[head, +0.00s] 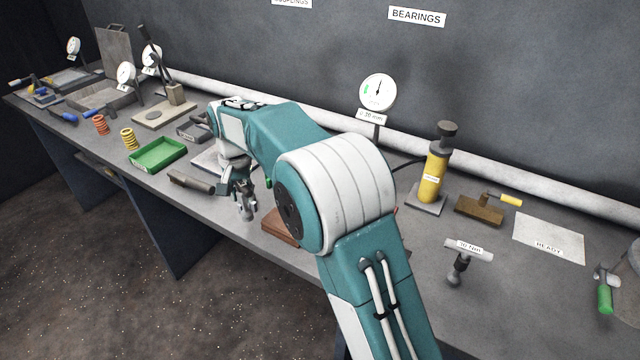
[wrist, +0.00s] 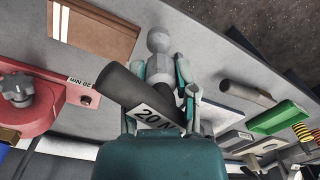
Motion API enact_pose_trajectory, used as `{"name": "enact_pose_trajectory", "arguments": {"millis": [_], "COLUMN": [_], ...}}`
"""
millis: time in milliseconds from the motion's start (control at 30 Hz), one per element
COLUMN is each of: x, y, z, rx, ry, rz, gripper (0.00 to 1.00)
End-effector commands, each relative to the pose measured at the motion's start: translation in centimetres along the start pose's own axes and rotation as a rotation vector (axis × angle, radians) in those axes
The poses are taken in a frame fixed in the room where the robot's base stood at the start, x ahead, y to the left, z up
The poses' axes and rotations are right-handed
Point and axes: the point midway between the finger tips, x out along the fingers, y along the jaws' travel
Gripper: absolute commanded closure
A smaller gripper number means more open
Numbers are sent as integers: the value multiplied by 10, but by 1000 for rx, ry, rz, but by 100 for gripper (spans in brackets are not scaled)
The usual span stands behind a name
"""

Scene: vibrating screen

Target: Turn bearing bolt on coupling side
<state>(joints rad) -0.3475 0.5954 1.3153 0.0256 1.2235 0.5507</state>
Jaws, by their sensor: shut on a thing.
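My gripper (wrist: 166,85) is shut on a dark T-handle tool (wrist: 128,88) with a grey socket end, its label reading "20 N" with the rest cut off. In the head view my gripper (head: 242,192) hangs above the bench, left of my arm's large joint. A red housing (wrist: 35,105) with a dark knob and a small "20 Nm" plate is at the left of the wrist view, apart from the tool. In the head view my arm hides most of it.
A second T-handle tool (head: 468,250), marked 30 Nm, stands at the bench's front right. A yellow cylinder (head: 435,175) and a dial gauge (head: 377,93) stand behind. A brown plate (wrist: 95,30), a green tray (head: 157,153) and a dark cylinder (head: 191,181) lie near my gripper.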

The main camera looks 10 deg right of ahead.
Motion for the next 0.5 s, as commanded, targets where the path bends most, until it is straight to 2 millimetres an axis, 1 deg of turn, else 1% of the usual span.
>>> {"name": "enact_pose_trajectory", "arguments": {"millis": [500], "x": [-1], "y": [10], "z": [-9], "rx": [20], "ry": [1], "rz": [-1], "gripper": [100]}}
